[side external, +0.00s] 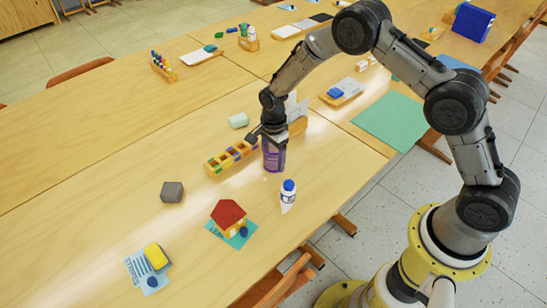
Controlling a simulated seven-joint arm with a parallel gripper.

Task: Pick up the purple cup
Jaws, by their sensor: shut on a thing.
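The purple cup (273,158) stands upright near the middle of the wooden table, or very slightly above it; I cannot tell which. My gripper (266,137) reaches down over it from above and is shut on its upper part. The gripper covers part of the cup's rim, and the far side of the cup is hidden.
A wooden tray of coloured blocks (228,160) lies close to the cup's left.

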